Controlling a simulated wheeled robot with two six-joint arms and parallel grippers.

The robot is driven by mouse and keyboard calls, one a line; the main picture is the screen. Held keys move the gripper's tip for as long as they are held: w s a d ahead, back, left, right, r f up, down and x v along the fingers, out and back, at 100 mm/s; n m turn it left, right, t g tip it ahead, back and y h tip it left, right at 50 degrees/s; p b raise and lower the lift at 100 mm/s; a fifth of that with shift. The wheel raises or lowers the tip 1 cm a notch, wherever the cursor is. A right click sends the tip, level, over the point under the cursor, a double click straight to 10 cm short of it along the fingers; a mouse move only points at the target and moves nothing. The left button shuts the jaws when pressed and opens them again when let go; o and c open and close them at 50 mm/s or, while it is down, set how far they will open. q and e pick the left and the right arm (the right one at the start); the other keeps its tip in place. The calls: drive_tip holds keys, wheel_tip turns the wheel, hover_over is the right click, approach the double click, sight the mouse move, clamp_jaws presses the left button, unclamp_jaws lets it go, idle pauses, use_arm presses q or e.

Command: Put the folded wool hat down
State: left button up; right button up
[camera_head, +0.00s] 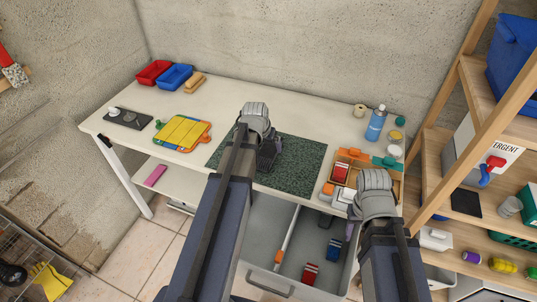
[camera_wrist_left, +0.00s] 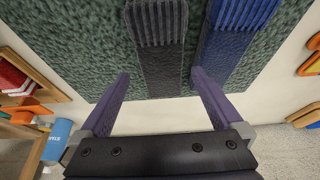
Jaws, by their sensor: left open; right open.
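Two folded ribbed knit pieces lie on the dark green mat (camera_head: 305,153), seen from above in the left wrist view: a dark grey one (camera_wrist_left: 160,50) and a blue one (camera_wrist_left: 238,35) beside it. Which is the hat, or whether both are one, I cannot tell. My left gripper (camera_wrist_left: 160,78) is open, with one purple finger on each side of the grey piece's near end and a gap on both sides. In the head view my left gripper (camera_head: 268,160) is over the mat and its arm hides much of it. My right gripper (camera_head: 352,215) is open near the table's front right.
A wooden tray (camera_head: 366,166) with small boxes is by my right gripper. A blue bottle (camera_head: 376,124) stands behind it. An open drawer (camera_head: 262,277) sticks out below the table front.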

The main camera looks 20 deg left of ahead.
sight(268, 150)
use_arm(q)
drive_tip(key=b+x, duration=0.3)
drive_tip(key=x, duration=0.1)
drive_tip(key=shift+w+a+f, duration=0.1)
drive_tip(key=shift+f, duration=0.15)
drive_tip(key=shift+r, duration=0.1)
drive_tip(key=c, duration=1.4)
wheel_tip(268, 150, up, 10)
drive_tip(key=p, duration=0.9)
drive_tip(key=shift+p, duration=0.35)
